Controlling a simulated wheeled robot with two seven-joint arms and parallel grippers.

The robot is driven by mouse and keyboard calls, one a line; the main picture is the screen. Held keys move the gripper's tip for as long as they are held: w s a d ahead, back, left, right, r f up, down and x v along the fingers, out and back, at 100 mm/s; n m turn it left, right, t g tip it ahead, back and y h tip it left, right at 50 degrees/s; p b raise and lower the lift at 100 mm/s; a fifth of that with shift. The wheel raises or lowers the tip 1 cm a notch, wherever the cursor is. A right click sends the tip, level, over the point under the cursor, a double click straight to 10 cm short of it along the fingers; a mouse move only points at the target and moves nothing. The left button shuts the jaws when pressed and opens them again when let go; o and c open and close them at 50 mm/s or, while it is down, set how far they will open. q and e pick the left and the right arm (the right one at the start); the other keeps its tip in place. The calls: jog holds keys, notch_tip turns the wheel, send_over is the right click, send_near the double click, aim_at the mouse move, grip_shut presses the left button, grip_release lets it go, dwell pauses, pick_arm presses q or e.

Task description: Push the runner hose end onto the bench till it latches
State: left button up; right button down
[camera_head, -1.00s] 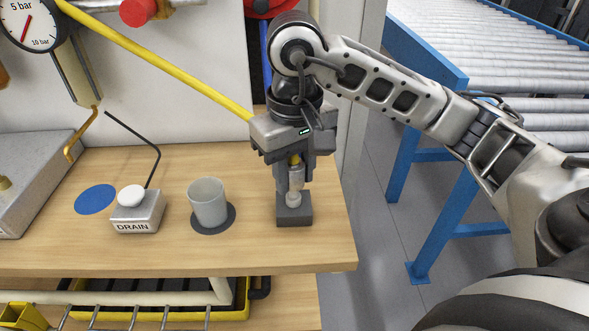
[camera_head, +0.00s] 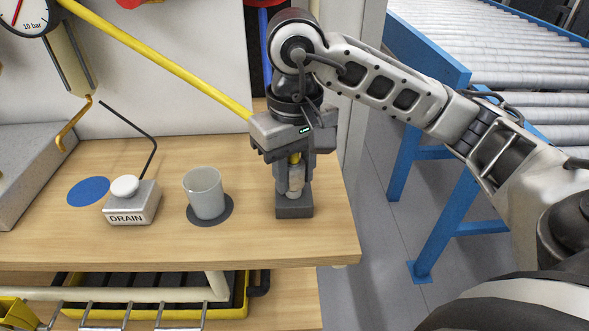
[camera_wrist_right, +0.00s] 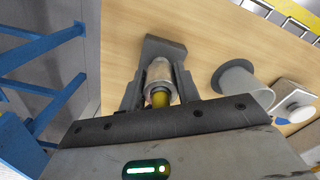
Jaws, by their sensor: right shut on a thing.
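The runner hose end (camera_head: 296,176) is a silvery metal coupling on the yellow hose (camera_head: 160,62), which runs down from the upper left to my gripper. My right gripper (camera_head: 294,182) points down and is shut on the hose end; its fingers flank the coupling in the right wrist view (camera_wrist_right: 160,90). The hose end stands upright over a dark grey block (camera_head: 294,208) on the wooden bench (camera_head: 130,240), near its right edge. The fitting between coupling and block is mostly hidden, so I cannot tell whether it is latched. My left gripper is not in view.
A grey cup (camera_head: 204,192) stands on a dark round mat left of the block. A DRAIN box (camera_head: 132,205) with a white knob and a blue disc (camera_head: 88,191) are further left. A blue-framed roller conveyor (camera_head: 440,150) stands to the right.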

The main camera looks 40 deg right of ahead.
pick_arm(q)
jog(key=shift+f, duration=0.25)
pick_arm(e)
jog(key=shift+f, duration=0.25)
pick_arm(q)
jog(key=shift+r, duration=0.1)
pick_arm(e)
jog(key=c, duration=0.9)
grip_release()
jog(key=shift+c, duration=0.2)
jog(key=shift+r, duration=0.1)
jog(key=shift+r, duration=0.35)
pick_arm(q)
jog(key=p, duration=0.2)
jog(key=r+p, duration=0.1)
jog(key=p, duration=0.1)
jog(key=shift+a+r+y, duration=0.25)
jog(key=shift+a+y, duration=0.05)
pick_arm(e)
notch_tip(320, 180, up, 15)
